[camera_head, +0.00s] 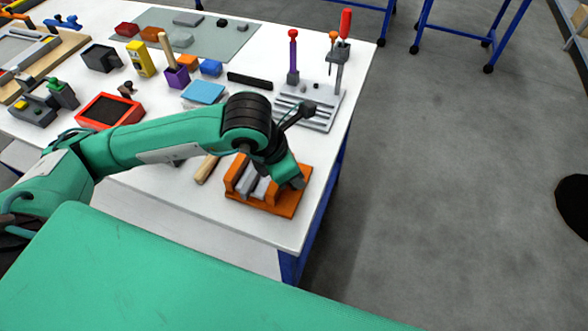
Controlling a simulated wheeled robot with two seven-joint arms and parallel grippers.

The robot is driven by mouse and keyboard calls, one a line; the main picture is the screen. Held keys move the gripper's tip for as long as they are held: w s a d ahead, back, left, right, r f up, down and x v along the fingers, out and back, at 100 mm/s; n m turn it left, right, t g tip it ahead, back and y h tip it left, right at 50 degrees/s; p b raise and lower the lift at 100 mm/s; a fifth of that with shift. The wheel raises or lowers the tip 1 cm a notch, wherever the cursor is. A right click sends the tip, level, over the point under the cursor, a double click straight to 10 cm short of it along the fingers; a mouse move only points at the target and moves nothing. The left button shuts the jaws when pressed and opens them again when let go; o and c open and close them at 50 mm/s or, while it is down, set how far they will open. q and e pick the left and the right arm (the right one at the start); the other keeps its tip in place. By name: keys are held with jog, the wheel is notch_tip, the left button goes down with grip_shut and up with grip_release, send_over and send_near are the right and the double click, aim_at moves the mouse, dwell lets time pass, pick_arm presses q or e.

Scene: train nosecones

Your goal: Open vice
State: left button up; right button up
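The orange vice (268,201) sits on the white table near its front right corner. It has an orange block at its left and grey jaw parts (249,183) in the middle. My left arm comes in from the left, and its gripper (291,181) is at the right end of the vice, close over it. The fingers are small and dark there, so I cannot tell whether they are open or touch the vice. The arm's wrist covers part of the vice's back and right side. My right gripper is not in view.
A wooden handle (207,169) lies just left of the vice. A grey rack (308,106) with upright tools stands behind it. A red tray (109,111), a light blue block (204,91) and other items fill the table's left and back. The table's right edge is close to the vice.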

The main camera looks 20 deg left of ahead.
pick_arm(q)
jog(key=shift+s+a+f, duration=0.1)
dwell(0.3)
jog(key=o, duration=0.8)
jog(key=shift+o, duration=0.8)
jog(key=shift+s+a, duration=0.1)
jog(key=shift+s, duration=0.05)
